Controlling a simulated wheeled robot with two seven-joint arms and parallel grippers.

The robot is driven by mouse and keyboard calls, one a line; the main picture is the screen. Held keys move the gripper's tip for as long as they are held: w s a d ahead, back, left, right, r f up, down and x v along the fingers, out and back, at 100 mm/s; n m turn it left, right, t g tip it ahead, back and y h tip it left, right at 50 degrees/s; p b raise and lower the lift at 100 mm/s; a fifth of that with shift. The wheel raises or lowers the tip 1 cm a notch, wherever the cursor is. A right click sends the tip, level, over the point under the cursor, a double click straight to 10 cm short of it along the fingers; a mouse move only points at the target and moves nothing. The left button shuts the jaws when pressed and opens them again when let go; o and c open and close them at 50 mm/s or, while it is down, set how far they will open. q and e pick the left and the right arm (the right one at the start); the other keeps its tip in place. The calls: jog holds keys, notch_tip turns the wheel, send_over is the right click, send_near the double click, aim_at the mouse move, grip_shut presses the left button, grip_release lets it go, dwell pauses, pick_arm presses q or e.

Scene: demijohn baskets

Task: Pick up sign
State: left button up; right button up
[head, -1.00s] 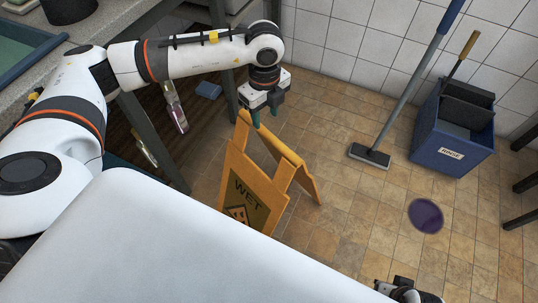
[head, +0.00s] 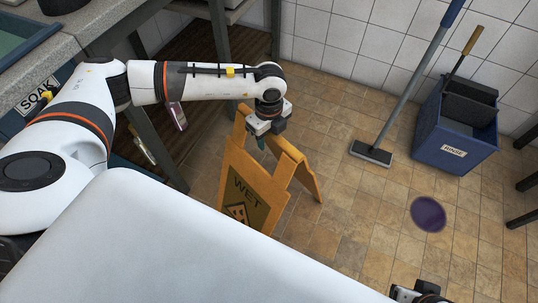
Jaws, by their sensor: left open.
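The yellow wet-floor sign (head: 245,190) stands unfolded on the tiled floor, with dark "WET" lettering on its near panel. Its lower part is hidden behind my white body. My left gripper (head: 261,141) points down at the sign's top edge and is open. Its fingertips are partly hidden by the gripper's own body, and I cannot tell whether they straddle the top. My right gripper (head: 420,292) shows only in part at the bottom right edge, and its fingers cannot be made out.
A blue bucket (head: 450,150) labelled "RINSE" stands at the right, with a mop (head: 372,153) beside it. A dark purple round patch (head: 428,214) lies on the floor. A counter with a shelf is at the left. Open floor lies right of the sign.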

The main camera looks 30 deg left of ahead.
pick_arm(q)
grip_shut()
jog(key=shift+w+r, duration=0.1)
jog(key=shift+r, duration=0.05)
dwell(1.2)
